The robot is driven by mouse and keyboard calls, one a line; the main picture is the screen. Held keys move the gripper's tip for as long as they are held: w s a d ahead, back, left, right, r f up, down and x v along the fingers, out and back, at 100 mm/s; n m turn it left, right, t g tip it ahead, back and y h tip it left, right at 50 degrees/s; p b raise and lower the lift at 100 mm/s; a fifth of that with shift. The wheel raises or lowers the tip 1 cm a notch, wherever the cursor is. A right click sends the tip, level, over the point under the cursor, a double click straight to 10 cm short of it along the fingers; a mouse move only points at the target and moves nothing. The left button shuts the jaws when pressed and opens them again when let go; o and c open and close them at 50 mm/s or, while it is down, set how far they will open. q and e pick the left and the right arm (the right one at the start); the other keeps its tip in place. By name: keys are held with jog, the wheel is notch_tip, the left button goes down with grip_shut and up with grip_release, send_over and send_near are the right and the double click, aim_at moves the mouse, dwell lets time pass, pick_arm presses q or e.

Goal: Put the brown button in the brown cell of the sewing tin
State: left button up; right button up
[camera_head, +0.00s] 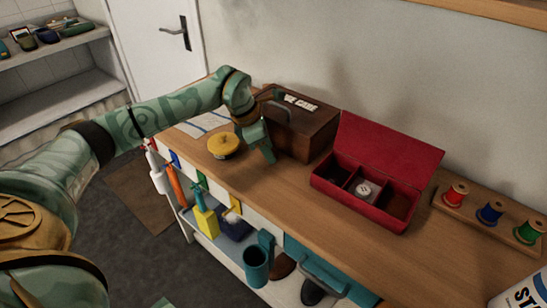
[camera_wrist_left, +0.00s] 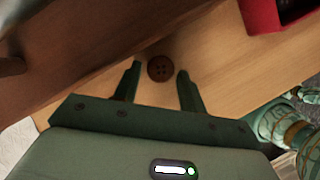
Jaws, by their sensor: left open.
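The brown button (camera_wrist_left: 160,68), round with several holes, lies on the wooden worktop. My left gripper (camera_wrist_left: 160,72) is open with a finger on each side of the button, apart from it. In the head view my left gripper (camera_head: 268,156) points down at the worktop beside the brown wooden box; I cannot make out the button there. The red sewing tin (camera_head: 358,210) stands open to the right, its lid raised at the back. Its right cell (camera_head: 397,206) looks brown, its middle cell holds a pale button (camera_head: 363,190), and its left cell (camera_head: 331,176) looks dark. My right gripper is not in view.
The wooden box (camera_head: 310,133) stands close behind my left gripper. A yellow round pincushion-like thing (camera_head: 223,145) sits to its left. A rack (camera_head: 480,217) of red, blue and green spools stands right of the tin. Worktop between gripper and tin is clear.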

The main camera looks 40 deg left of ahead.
pick_arm(q)
jog(key=shift+w+f, duration=0.1)
jog(key=shift+f, duration=0.2)
jog(key=shift+r, duration=0.15)
jog(key=shift+c, duration=0.5)
jog(key=c, duration=0.7)
